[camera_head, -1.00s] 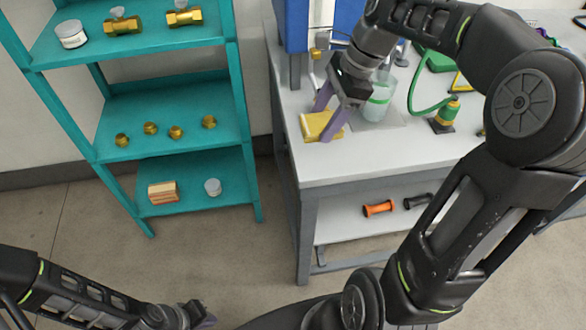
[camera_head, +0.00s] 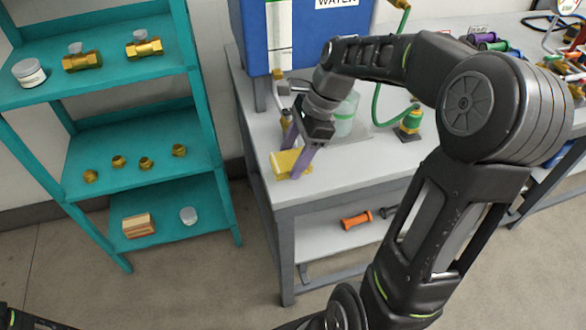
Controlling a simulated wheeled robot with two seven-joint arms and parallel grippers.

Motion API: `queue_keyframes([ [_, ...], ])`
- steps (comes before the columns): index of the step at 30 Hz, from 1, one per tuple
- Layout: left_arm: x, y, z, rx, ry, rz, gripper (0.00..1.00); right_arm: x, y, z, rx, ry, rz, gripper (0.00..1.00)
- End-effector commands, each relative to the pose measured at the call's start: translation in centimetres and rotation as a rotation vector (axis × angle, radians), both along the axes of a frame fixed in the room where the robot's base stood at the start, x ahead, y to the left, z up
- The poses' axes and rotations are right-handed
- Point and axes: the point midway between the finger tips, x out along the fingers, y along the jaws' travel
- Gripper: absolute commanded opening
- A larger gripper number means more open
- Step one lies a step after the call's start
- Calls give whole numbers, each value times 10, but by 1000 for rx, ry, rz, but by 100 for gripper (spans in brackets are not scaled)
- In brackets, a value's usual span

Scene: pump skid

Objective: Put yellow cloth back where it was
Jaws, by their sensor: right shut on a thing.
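The yellow cloth (camera_head: 286,166) is at the front left corner of the grey workbench top (camera_head: 350,175). My right gripper (camera_head: 293,162) comes down on it from above, its purple fingers on either side, and is shut on the cloth. Whether the cloth touches the bench top or is just above it I cannot tell. My left gripper is out of view; only a bit of my left arm shows at the bottom left.
A clear beaker (camera_head: 345,117) stands close behind my right gripper. A yellow-green fitting (camera_head: 410,122) with a green hose is to the right. A blue water tank (camera_head: 310,38) stands behind. A teal shelf (camera_head: 120,135) with brass parts is at left.

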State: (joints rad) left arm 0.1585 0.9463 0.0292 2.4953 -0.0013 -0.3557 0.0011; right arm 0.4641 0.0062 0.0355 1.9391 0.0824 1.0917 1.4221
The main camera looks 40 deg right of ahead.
Motion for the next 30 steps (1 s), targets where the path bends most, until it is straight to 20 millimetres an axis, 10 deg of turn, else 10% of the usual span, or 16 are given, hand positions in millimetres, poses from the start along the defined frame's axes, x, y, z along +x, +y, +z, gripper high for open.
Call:
queue_keyframes([
  [27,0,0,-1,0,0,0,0,0,0,-54,0,1,0,23],
  [28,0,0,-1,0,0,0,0,0,0,-53,0,0,0,63],
  [30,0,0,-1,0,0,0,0,0,0,-53,0,0,0,68],
])
